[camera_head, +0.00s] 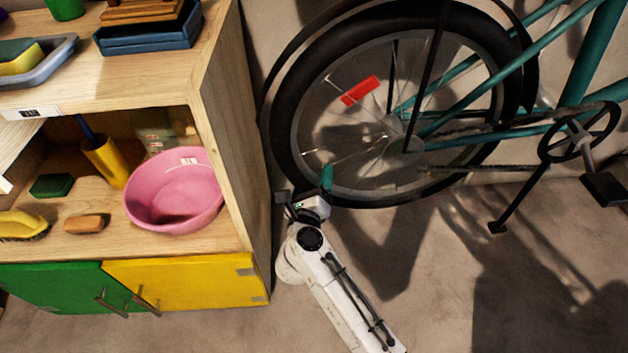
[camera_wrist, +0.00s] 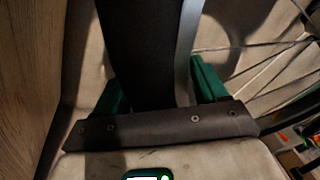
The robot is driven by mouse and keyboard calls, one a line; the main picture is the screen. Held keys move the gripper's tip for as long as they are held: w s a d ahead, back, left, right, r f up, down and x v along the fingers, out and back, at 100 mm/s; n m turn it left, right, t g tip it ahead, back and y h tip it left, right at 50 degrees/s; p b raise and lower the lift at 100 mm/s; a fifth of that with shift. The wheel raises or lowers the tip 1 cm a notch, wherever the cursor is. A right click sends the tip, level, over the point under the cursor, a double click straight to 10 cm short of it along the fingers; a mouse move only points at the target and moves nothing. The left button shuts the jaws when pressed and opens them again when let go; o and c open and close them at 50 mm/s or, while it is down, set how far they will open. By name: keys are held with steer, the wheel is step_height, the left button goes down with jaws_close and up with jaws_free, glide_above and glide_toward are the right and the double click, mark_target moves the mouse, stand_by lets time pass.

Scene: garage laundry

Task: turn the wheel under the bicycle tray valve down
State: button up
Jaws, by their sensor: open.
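The bicycle's dark-tyred wheel (camera_head: 286,135) stands upright right of the wooden shelf unit, with a red reflector (camera_head: 360,91) on its spokes. My gripper (camera_head: 318,187) is at the lower left edge of this wheel, and one teal finger shows against the rim. In the wrist view the tyre (camera_wrist: 140,45) and the paler rim run down between the two green fingers of my gripper (camera_wrist: 160,88). The fingers are apart, one on each side of the wheel. Whether either finger touches it I cannot tell. I cannot make out a tray or a valve.
The wooden shelf unit (camera_head: 225,130) stands close left of the wheel and my arm. It holds a pink basin (camera_head: 175,185), a yellow cup (camera_head: 106,162) and brushes. A pedal (camera_head: 604,188) and crank are at the right. Bare floor (camera_head: 440,290) lies below the bicycle.

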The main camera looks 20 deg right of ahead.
mark_target(286, 137)
jaws_close()
steer(key=shift+a+r+p, duration=0.3)
steer(key=shift+r+p, duration=0.25)
steer(key=shift+p, duration=0.05)
steer(key=a+r+m+p, duration=0.1)
steer(key=r+m+p, duration=0.1)
steer(key=r+p, duration=0.1)
steer(key=w+a+r+m+y+p, duration=0.1)
steer(key=a+r+m+p, duration=0.1)
steer(key=r+p, duration=0.2)
steer(key=a+r+m+p, duration=0.1)
steer(key=r+m+p, duration=0.1)
steer(key=r+p, duration=0.2)
steer(key=shift+w+a+r+g+y+p, duration=0.15)
steer(key=shift+w+a+g+y+p, duration=0.2)
steer(key=shift+p, duration=0.45)
steer(key=shift+r+m+p, duration=0.6)
steer(key=shift+r+p, duration=0.2)
steer(key=shift+p, duration=0.1)
jaws_free()
steer(key=shift+s, duration=0.1)
